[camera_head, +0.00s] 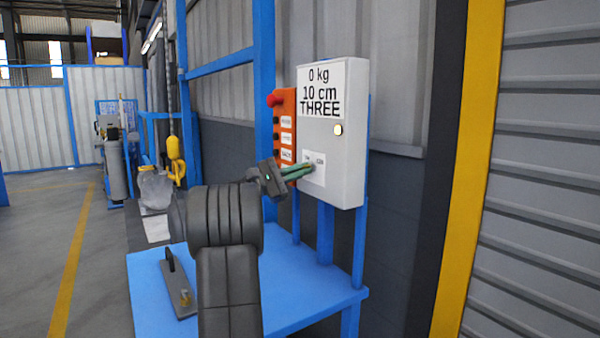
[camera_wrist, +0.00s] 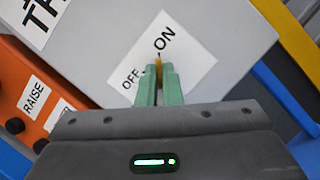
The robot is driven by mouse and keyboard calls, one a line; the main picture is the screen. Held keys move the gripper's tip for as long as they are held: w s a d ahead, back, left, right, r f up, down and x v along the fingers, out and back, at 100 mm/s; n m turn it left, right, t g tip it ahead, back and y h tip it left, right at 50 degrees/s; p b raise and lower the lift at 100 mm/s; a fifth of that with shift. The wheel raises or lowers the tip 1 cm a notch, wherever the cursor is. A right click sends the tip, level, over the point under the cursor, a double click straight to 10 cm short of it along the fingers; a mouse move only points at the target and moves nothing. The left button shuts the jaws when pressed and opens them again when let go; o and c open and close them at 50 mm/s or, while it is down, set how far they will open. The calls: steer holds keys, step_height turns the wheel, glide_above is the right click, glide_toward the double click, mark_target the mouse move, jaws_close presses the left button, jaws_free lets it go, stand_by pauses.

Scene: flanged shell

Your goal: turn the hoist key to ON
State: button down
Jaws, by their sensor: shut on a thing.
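The light grey control box (camera_head: 345,175) carries a white label (camera_wrist: 188,66) with OFF at lower left and ON at upper right. The yellow hoist key (camera_wrist: 158,64) shows at this label in the wrist view, between the green fingertips. My gripper (camera_wrist: 158,74) is shut on the key. In the head view my gripper (camera_head: 308,169) reaches the label from the left, and its fingers hide the key. The key's exact angle between OFF and ON is hard to tell, as the fingers cover most of it.
An orange button box (camera_head: 285,125) with a red knob stands just left of the control box. A blue table (camera_head: 290,290) below bears a dark plate (camera_head: 180,285) with a handle. Open floor lies left.

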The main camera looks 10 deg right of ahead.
steer(key=c, duration=1.6)
jaws_free()
steer(key=w+v, duration=0.1)
steer(key=v, duration=1.2)
steer(key=shift+s+a, duration=0.35)
steer(key=shift+s, duration=0.15)
steer(key=s+x, duration=0.1)
steer(key=x, duration=1.2)
steer(key=shift+w+d, duration=0.4)
steer(key=shift+w, duration=0.15)
steer(key=shift+a, duration=0.1)
